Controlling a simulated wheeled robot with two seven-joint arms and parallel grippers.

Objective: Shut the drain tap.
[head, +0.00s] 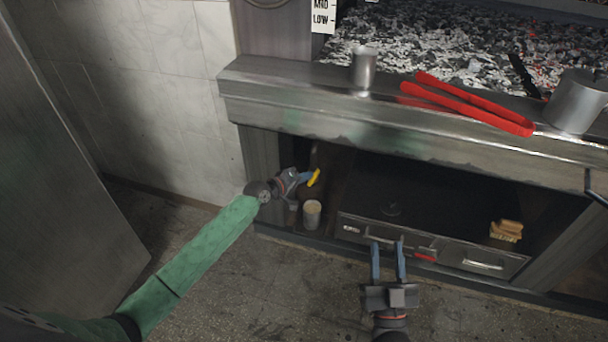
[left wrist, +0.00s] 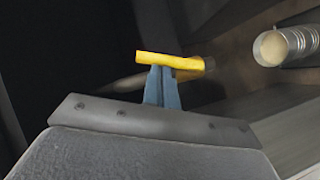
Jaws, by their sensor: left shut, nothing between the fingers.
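The drain tap's yellow lever (head: 314,177) shows in the dark left opening under the grill. In the left wrist view the yellow lever (left wrist: 168,60) lies crosswise at the tips of my blue fingers, with a dull pipe (left wrist: 135,82) behind it. My left gripper (head: 308,176) is shut with nothing between its fingers, right at the lever; I cannot tell whether they touch. In the left wrist view the left gripper (left wrist: 162,85) shows its fingers together. My right gripper (head: 387,243) is open and empty in front of the drawer.
A tin can (head: 312,213) stands below the tap; it also shows in the left wrist view (left wrist: 288,46). A drawer front (head: 435,248) and a brush (head: 507,230) are to the right. Red tongs (head: 470,103), a metal cup (head: 364,68) and a pot (head: 577,102) rest on the ledge.

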